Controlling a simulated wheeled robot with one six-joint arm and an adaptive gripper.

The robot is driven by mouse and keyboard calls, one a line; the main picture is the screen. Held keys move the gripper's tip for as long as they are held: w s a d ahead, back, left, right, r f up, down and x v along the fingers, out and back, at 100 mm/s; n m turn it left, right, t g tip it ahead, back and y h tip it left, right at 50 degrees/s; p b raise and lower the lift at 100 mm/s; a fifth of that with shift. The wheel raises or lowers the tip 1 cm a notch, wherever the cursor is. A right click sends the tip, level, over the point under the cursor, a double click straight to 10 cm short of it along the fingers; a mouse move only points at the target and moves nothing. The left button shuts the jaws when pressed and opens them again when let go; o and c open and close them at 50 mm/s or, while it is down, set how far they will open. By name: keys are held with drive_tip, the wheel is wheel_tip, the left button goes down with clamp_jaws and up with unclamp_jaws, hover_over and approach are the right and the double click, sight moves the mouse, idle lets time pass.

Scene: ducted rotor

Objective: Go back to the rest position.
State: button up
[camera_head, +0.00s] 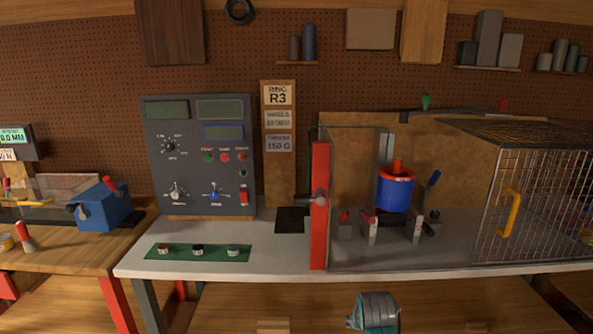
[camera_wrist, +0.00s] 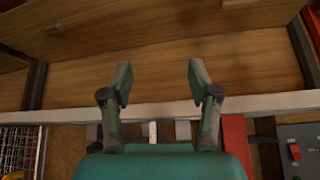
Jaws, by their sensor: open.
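My gripper (camera_wrist: 161,82) is open in the wrist view, its two teal fingers apart with nothing between them. It points at the wooden shelf below the bench and at the bench's pale front edge. In the head view a teal part of my arm (camera_head: 376,312) shows at the bottom, in front of the bench and apart from it. The ducted rotor, a blue ring with a red top (camera_head: 396,187), stands upright on a mount inside the clear-walled enclosure. My fingertips cannot be made out in the head view.
The grey bench top (camera_head: 285,257) carries a control panel (camera_head: 200,155), a green strip with several small parts (camera_head: 199,253), a red post (camera_head: 320,205) and a mesh cage with a yellow handle (camera_head: 510,212). A wooden bench with a blue box (camera_head: 104,208) stands left.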

drive_tip(key=s+f+n+t, duration=0.1)
drive_tip(key=s+f+t, duration=0.1)
drive_tip(key=s+f, duration=0.75)
drive_tip(key=s+f+t, duration=0.1)
drive_tip(key=s+f, duration=0.5)
drive_tip(key=s, duration=0.6)
drive_tip(key=s+r+t+y, duration=0.1)
drive_tip(key=s+t, duration=0.1)
drive_tip(key=s, duration=1.4)
drive_tip(key=s+r+n+t, duration=0.1)
drive_tip(key=s+r+t, duration=0.2)
drive_tip(key=s+r, duration=1.4)
drive_tip(key=v, duration=0.3)
drive_tip(key=shift+s+d+f, duration=0.15)
drive_tip(key=shift+d+f, duration=0.05)
drive_tip(key=shift+f, duration=0.05)
